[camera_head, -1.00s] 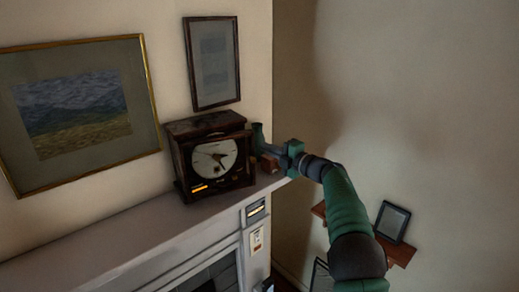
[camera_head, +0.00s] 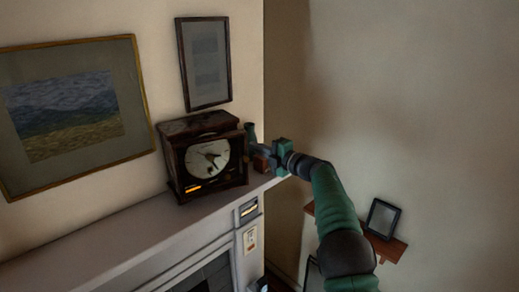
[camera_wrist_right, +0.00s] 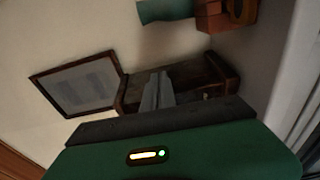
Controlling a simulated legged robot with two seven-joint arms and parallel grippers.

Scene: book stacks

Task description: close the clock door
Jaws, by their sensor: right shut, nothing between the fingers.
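The dark wooden clock (camera_head: 205,187) stands on the mantel, with a pale round dial (camera_head: 208,158) facing out. A narrow dark upright edge at its front right looks like the clock door (camera_head: 243,158); I cannot tell how far open it stands. My right gripper (camera_head: 256,150) is at the right side of the clock, close to that edge; contact is unclear. It is shut and empty. In the right wrist view the gripper fingers (camera_wrist_right: 157,92) point at the dark wood of the clock (camera_wrist_right: 215,73), hiding part of it. My left gripper is not in view.
A green vase (camera_head: 251,131) and a small orange-brown object (camera_head: 261,163) stand right of the clock, close to my right gripper. The mantel (camera_head: 110,232) is clear to the left. Framed pictures (camera_head: 204,62) hang behind. A wall shelf (camera_head: 385,245) holds a dark frame (camera_head: 383,217).

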